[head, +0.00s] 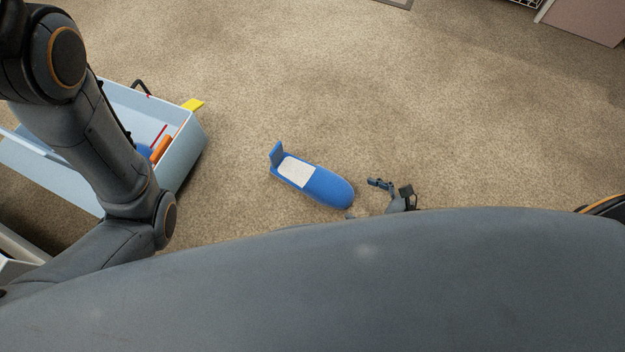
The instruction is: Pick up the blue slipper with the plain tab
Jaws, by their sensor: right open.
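The blue slipper (326,186) lies on the carpet near the middle of the head view. It has a pale insole and an upright plain blue tab at its upper left end; its rounded toe points to the lower right. My right gripper (366,199) is open and empty, just right of the toe, with a small gap in the picture. Part of it is hidden behind my own body. My left arm comes in from the left, but its gripper is not in view.
A light blue box (183,152) stands at the left, partly behind my left arm. It holds an orange thing (161,149), a blue thing and a red thin thing. Carpet beyond the slipper is clear.

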